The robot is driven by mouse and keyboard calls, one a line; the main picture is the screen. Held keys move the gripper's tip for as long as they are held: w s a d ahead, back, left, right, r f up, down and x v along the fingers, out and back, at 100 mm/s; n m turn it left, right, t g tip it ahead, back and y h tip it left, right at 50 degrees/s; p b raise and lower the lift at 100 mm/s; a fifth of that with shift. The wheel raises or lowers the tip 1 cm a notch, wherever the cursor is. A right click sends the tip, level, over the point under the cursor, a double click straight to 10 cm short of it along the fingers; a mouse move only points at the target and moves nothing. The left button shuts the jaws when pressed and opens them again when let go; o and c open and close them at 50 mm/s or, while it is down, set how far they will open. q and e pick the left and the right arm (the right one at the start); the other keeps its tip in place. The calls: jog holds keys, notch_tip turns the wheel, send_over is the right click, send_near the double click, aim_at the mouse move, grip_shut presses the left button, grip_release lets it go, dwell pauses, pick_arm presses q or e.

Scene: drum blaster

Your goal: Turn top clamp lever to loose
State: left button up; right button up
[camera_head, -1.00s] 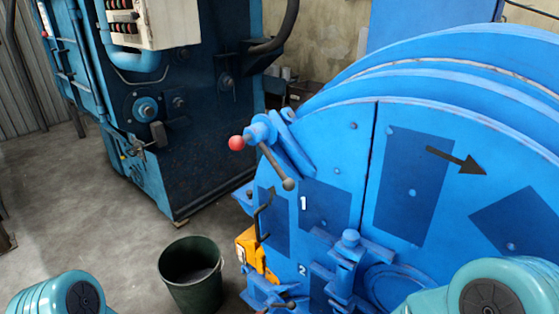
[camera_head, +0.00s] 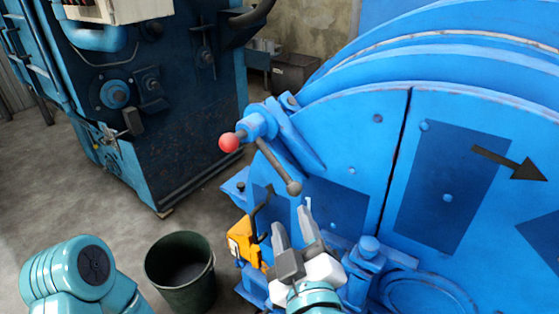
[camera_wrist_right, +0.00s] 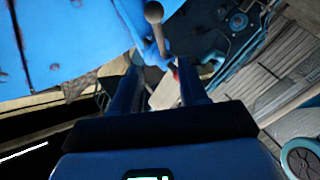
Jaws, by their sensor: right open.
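The top clamp lever (camera_head: 269,160) is a grey rod on a blue hub at the upper left of the blue drum machine's face. It has a red ball knob (camera_head: 228,142) at its left end and a dark grey ball (camera_head: 294,188) at its lower right end. My right gripper (camera_head: 291,214) is open and empty, just below the dark ball and apart from it. In the right wrist view the lever rod (camera_wrist_right: 159,36) hangs ahead of the open fingers (camera_wrist_right: 158,72). Of my left arm only a teal joint shows; its gripper is out of view.
The blue drum machine (camera_head: 350,130) fills the right side, with a yellow part (camera_head: 241,240) and blue lower clamp parts (camera_head: 368,258) near my right gripper. A dark bucket (camera_head: 182,270) stands on the floor. A dark blue machine (camera_head: 170,130) stands behind; open floor lies between.

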aim_at(278, 170)
jog(key=w+p, duration=0.2)
jog(key=w, duration=0.3)
jog(key=w+a+p, duration=0.1)
jog(key=w, duration=0.4)
jog(key=w+a+p, duration=0.1)
jog(key=w+p, duration=0.1)
jog(key=w, duration=0.3)
jog(key=shift+w+a+p, duration=0.2)
jog(key=shift+w+p, duration=0.1)
jog(key=shift+w, duration=0.05)
jog(key=shift+r, duration=0.1)
grip_shut()
